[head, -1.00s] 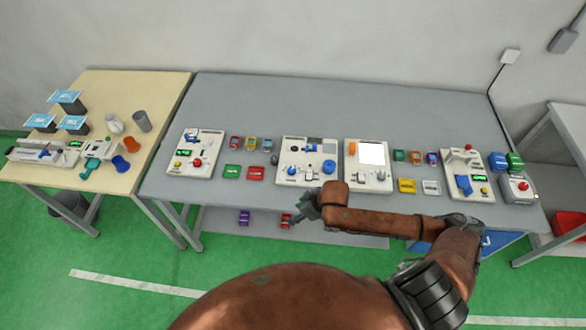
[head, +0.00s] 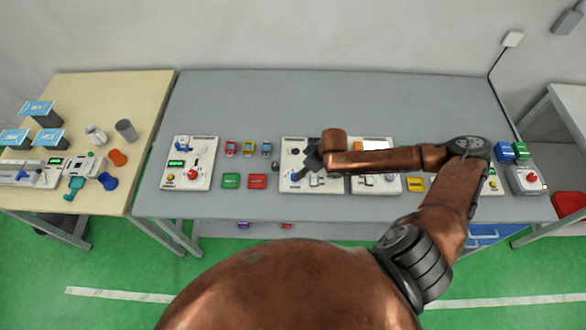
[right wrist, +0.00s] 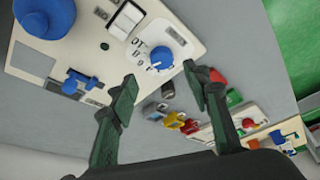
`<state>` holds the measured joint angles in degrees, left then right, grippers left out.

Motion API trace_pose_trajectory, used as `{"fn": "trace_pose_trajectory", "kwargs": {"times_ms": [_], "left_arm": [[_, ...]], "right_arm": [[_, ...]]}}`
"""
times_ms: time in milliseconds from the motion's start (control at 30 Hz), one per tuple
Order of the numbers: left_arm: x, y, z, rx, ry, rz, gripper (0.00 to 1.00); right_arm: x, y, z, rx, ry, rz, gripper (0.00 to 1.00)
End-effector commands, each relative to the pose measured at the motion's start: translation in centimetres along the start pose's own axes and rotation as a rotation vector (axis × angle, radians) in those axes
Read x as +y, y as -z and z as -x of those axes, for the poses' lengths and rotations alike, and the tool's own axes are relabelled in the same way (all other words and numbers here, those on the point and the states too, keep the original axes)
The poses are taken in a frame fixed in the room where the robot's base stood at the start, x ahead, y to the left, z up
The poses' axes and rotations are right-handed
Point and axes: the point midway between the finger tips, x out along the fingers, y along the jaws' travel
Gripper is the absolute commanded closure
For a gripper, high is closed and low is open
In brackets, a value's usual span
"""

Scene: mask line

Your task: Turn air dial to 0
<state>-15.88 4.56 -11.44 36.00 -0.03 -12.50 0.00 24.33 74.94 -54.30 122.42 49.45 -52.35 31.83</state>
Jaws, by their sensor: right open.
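The middle control panel (head: 289,150) lies on the grey table, partly hidden by my right gripper and forearm. In the head view a blue knob (head: 297,174) shows at the panel's lower left. My right gripper (head: 312,160) is over this panel. Its dark green fingers (right wrist: 160,88) are apart and empty, beside the dial. My left gripper is out of view.
The panel also has a large blue knob (right wrist: 45,15) and a blue valve (right wrist: 80,80). Small coloured cars (head: 248,148) and green and red blocks (head: 231,180) lie to the left. Another panel (head: 376,186) sits close on the right. The table's back is clear.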

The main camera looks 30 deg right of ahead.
Motion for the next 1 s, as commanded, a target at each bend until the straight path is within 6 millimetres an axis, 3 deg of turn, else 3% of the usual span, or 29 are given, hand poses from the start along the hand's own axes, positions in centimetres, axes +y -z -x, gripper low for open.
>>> {"fn": "trace_pose_trajectory", "kwargs": {"times_ms": [233, 367, 467, 733, 833, 1000], "left_arm": [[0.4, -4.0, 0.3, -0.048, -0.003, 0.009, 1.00], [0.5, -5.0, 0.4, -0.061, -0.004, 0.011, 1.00], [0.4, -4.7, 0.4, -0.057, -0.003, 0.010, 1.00], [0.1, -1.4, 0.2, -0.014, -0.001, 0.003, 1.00], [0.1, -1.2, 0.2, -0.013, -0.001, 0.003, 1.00], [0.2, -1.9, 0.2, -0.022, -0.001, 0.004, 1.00]], "right_arm": [[-0.2, 0.1, -4.0, 0.000, 0.003, 0.002, 0.56], [-0.2, 0.1, -5.7, 0.000, 0.003, 0.002, 0.56], [-0.2, 0.1, -6.6, 0.000, 0.002, 0.003, 0.56], [-0.1, 0.0, -7.1, 0.000, 0.000, 0.002, 0.56], [-0.1, 0.0, -7.1, 0.000, 0.001, 0.002, 0.57], [-0.1, 0.0, -7.0, 0.000, 0.001, 0.002, 0.68]]}}
